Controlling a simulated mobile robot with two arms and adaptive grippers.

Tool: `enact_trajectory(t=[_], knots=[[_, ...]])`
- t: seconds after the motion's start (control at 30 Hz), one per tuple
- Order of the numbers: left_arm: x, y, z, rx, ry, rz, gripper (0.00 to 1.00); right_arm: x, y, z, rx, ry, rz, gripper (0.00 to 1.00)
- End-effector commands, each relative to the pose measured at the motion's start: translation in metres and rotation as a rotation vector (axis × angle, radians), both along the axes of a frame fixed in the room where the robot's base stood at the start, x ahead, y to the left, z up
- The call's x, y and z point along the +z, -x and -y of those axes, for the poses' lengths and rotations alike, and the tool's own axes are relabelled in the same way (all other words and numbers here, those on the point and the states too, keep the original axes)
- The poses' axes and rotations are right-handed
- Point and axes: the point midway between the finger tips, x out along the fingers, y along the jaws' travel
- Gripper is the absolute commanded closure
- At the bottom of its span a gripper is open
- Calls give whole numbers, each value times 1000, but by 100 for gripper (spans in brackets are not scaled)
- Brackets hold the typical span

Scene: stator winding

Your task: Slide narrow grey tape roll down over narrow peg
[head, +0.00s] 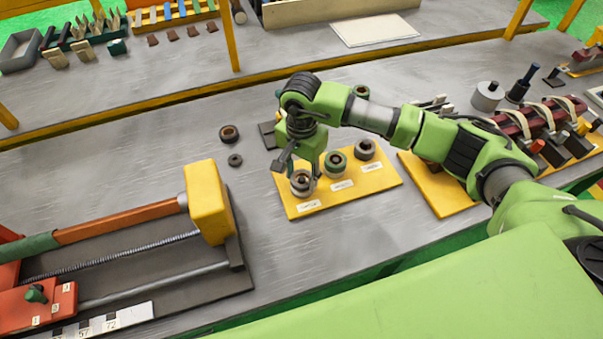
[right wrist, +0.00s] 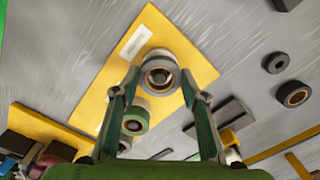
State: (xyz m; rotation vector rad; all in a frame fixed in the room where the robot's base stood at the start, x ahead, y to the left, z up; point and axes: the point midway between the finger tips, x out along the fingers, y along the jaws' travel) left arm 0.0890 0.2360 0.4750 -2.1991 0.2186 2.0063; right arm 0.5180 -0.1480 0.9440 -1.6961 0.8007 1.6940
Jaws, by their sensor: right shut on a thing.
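My right gripper (head: 302,172) points down over the left end of the yellow board. It is shut on the narrow grey tape roll (head: 302,184), which also shows between the fingertips in the right wrist view (right wrist: 159,76). The roll is at the left labelled place of the board, in line with the peg there. The narrow peg is mostly hidden by the roll and fingers; I cannot tell how far down the roll sits. My left gripper is not in view.
On the yellow board (head: 353,202) stand a greenish roll (head: 335,163) in the middle and a dark roll (head: 366,149) at the right. Two loose dark rolls (head: 229,133) (head: 235,160) lie left of the board. A vise-like machine (head: 207,205) stands further left.

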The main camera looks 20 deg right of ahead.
Motion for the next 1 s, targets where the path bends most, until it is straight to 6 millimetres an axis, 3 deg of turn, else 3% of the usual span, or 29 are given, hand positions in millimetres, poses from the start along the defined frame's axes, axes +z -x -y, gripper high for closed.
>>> enact_trajectory(t=[0.03, 0.1, 0.53, 0.67, 1.0], knots=[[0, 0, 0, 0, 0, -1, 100, 0, 0, 0, 0, 0, 0, 57], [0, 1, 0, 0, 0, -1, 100, 0, 0, 0, 0, 0, 0, 40], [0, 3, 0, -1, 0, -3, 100, 7, -1, 0, 0, 1, 2, 40], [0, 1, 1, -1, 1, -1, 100, 26, -2, 0, 1, 0, 4, 40], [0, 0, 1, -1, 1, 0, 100, 96, -1, 0, 0, 0, 4, 40]])
